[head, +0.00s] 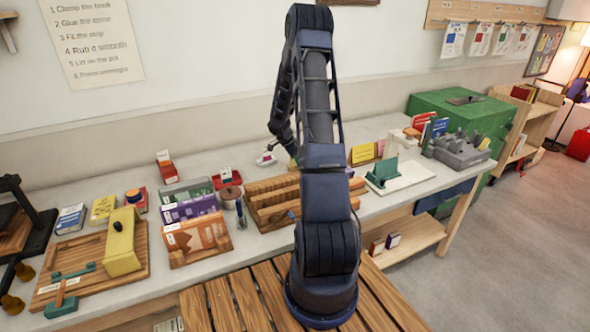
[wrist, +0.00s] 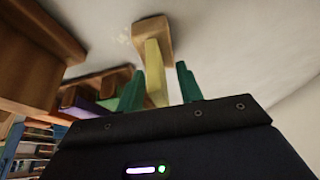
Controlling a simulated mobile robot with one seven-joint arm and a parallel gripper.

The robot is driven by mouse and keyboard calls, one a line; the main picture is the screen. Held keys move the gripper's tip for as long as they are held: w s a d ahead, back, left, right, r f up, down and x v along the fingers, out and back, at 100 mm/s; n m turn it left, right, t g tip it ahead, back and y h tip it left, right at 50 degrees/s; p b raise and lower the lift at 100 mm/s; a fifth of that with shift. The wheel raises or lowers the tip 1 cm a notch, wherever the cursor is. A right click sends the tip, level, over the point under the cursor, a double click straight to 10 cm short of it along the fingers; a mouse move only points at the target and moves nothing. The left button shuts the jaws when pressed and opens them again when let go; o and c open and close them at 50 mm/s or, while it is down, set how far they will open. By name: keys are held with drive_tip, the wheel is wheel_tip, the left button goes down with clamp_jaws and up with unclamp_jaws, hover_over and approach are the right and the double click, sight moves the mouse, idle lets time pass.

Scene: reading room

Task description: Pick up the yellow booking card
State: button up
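In the wrist view, a narrow yellow card (wrist: 155,72) stands in a small wooden block (wrist: 153,28). My gripper (wrist: 160,85) shows as two green fingers with a clear gap between them. The card shows in this gap, nearer the left finger; I cannot tell whether it touches or how deep it sits. In the head view, my arm hides the gripper and the space behind it. A yellow card (head: 362,153) shows right of my arm in that view; I cannot tell whether it is the same one.
Wooden racks (head: 275,203) and boxes of coloured cards (head: 193,207) stand left of my arm on the pale bench. A green stand (head: 383,172) sits on a white board to the right. In the wrist view, wooden pieces (wrist: 40,40) are close on the left.

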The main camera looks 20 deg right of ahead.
drive_tip(key=shift+c, duration=0.5)
clamp_jaws()
